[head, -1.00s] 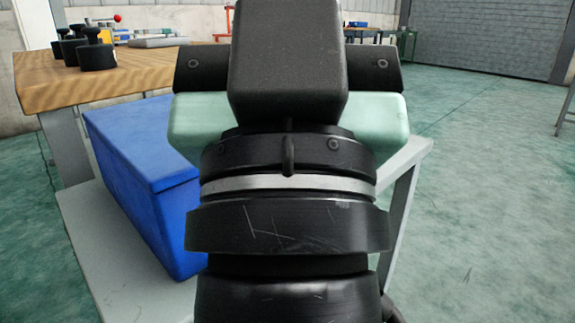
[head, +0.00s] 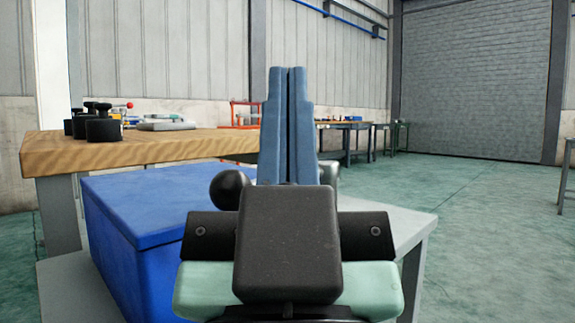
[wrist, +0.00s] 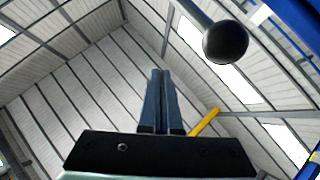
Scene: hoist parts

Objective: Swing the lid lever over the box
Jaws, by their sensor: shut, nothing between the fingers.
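The blue box (head: 135,215) stands at the left in the head view, its flat blue lid on top. A black ball knob (head: 230,188), apparently the lever's end, shows just left of my fingers. In the wrist view the knob (wrist: 225,42) sits on a grey rod (wrist: 194,12) at the upper right. My gripper (head: 288,70) points upward with its two blue fingers together and nothing between them. The fingers also show shut in the wrist view (wrist: 160,72), apart from the knob in the picture. The rest of the lever is hidden behind my gripper.
The box rests on a grey stand (head: 65,285). Behind it is a wooden bench (head: 110,150) with several black knobbed parts (head: 103,125) on it. Open green floor (head: 480,250) lies to the right.

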